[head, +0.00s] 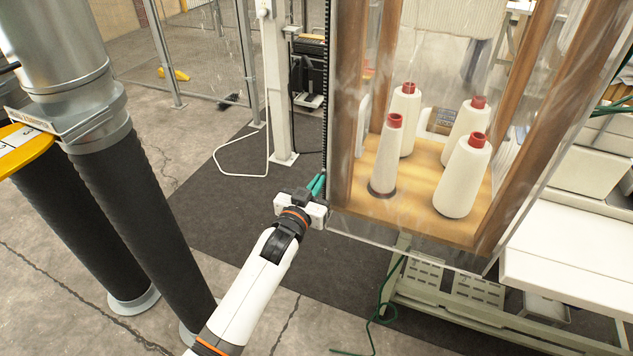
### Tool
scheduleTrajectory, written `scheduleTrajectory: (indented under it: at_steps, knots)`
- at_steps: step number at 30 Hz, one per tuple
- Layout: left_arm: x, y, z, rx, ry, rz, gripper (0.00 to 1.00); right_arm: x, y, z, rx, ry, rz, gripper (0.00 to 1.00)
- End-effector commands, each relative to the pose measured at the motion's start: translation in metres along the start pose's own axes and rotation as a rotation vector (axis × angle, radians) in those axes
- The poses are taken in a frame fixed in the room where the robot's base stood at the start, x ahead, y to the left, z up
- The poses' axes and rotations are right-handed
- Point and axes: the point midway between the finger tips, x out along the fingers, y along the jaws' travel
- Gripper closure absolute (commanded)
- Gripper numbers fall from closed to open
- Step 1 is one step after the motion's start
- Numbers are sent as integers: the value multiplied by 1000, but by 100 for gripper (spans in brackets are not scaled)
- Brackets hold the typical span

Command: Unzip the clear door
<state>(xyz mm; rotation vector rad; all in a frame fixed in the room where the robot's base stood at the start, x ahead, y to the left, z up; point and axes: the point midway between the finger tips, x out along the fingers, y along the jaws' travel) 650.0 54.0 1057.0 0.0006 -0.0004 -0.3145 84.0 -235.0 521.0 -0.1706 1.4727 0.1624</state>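The clear door (345,215) is a transparent sheet over the front of a wooden-framed cabinet, through which several thread cones show. A dark zipper (326,90) runs down the door's left edge. My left gripper (318,183), with green fingertips, is at the lower end of that edge, beside the zipper. Its fingers look close together, but whether they are shut or hold a zipper pull is too small to tell. I cannot make out the zipper pull. My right gripper is not in view.
White thread cones (464,178) with red tops stand on the cabinet's wooden floor (415,212). Thick dark hoses (150,220) stand at the left. A white post (276,80) stands behind the gripper. A white table (570,250) is at the right. Dark matting (225,215) left of the gripper is clear.

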Motion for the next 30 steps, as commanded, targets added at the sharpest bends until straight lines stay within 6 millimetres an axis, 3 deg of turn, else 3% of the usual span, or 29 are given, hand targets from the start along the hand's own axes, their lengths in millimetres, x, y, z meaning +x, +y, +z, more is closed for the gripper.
scheduleTrajectory:
  at_steps: [1, 3, 9, 20, 24, 30]
  knots:
    - [0, 0, -21, -1, 3, 0, 100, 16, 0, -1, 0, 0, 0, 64]
    - [0, 0, -37, -2, 2, 0, 100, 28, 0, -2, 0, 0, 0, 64]
    - [0, 0, -71, -1, 2, 1, 100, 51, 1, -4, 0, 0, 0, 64]
    - [0, 0, -73, -1, 2, 1, 100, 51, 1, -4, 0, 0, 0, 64]
    - [0, 0, -73, -1, 1, 1, 75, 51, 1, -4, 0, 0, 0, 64]
    - [0, 0, -72, -1, 1, 0, 74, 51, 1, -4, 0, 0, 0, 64]
